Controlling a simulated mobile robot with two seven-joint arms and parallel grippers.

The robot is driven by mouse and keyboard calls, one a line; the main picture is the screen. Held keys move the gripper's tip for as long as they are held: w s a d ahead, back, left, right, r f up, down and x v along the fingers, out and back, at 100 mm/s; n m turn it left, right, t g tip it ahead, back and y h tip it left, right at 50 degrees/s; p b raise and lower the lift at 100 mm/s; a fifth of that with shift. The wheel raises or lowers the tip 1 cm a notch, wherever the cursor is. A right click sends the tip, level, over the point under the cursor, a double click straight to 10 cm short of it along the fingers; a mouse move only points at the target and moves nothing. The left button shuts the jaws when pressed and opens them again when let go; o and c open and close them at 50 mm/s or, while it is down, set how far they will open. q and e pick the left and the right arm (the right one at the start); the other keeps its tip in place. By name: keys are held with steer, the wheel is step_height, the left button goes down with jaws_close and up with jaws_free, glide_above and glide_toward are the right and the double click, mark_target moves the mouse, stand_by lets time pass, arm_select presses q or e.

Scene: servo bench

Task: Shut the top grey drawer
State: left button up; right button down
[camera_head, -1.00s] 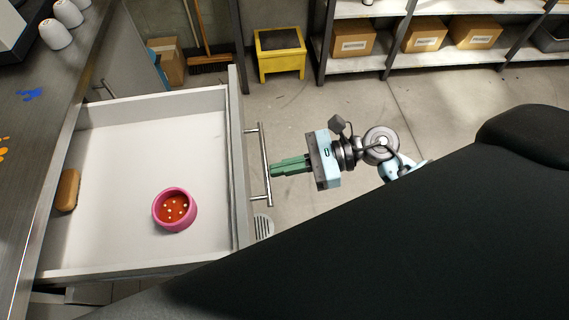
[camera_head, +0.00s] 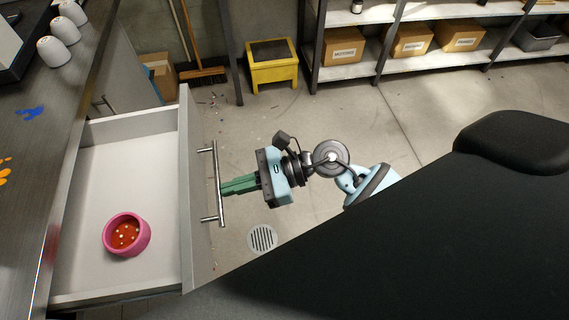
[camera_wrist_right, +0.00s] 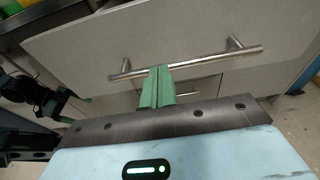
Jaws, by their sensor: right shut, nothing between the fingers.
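The top grey drawer (camera_head: 190,135) is partly open, sticking out to the right from under the counter in the head view. A pink bowl (camera_head: 110,238) with red contents and white bits sits inside it. The drawer front has a long metal bar handle (camera_head: 214,185). My right gripper (camera_head: 224,187) has green fingers, shut and empty, with the tips at the middle of the handle. In the right wrist view, the fingers (camera_wrist_right: 160,72) meet the handle (camera_wrist_right: 190,65) on the drawer front (camera_wrist_right: 200,35). Whether they touch it is hard to tell. My left gripper is not in the head view.
The grey counter (camera_head: 50,115) runs along the left, with white cups (camera_head: 56,48) on it. A yellow stool (camera_head: 272,64), a broom (camera_head: 200,74) and shelves with boxes (camera_head: 412,42) stand at the back. The floor right of the drawer is clear around a round drain (camera_head: 262,239).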

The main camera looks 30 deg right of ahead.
steer(key=x, duration=0.4)
steer(key=r+x, duration=0.1)
steer(key=x, duration=0.2)
steer(key=r+x, duration=0.1)
steer(key=x, duration=0.3)
steer(key=shift+w+a+r, duration=0.15)
steer(key=shift+a, duration=0.4)
glide_toward(103, 210)
steer(key=a, duration=0.2)
steer(key=a+r, duration=0.1)
steer(key=s+a+r, duration=0.1)
steer(key=a, duration=0.1)
steer(key=shift+a+r+b, duration=0.2)
steer(key=shift+a+b, duration=0.15)
steer(key=shift+w+a, duration=0.2)
steer(key=shift+a, duration=0.45)
steer(key=shift+a+r, duration=0.1)
steer(key=shift+r, duration=0.05)
steer(key=shift+r, duration=0.1)
